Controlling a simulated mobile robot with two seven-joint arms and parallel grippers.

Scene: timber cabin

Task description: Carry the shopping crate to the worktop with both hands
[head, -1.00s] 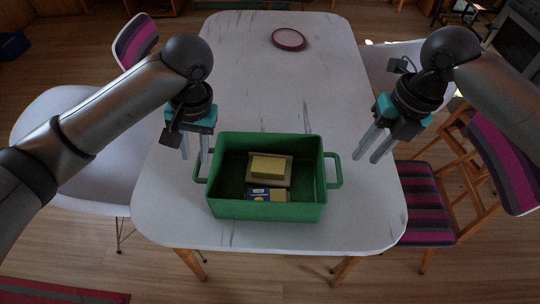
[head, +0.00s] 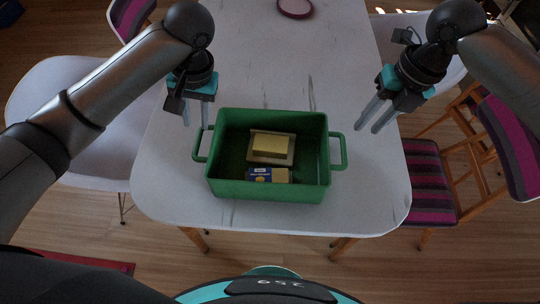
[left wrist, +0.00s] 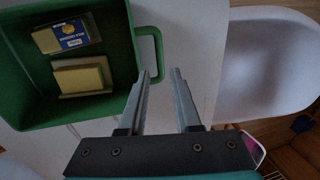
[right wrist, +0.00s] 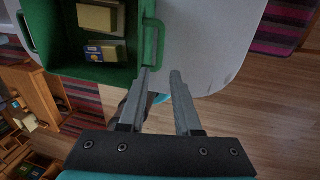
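The green shopping crate (head: 268,190) stands on the white table, with a loop handle on its left side (head: 198,144) and one on its right side (head: 343,151). Inside lie a yellow block on a pale tray (head: 270,146) and a blue and yellow box (head: 268,175). My left gripper (head: 195,115) is open and empty, just above and behind the left handle. In the left wrist view the handle (left wrist: 153,52) is beyond the fingertips. My right gripper (head: 371,122) is open and empty, right of and above the right handle. Neither gripper touches the crate.
The white table (head: 270,70) is clear behind the crate, apart from a dark red plate (head: 295,7) at the far end. A white chair (head: 75,120) stands at the left. A striped chair (head: 430,185) stands at the right.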

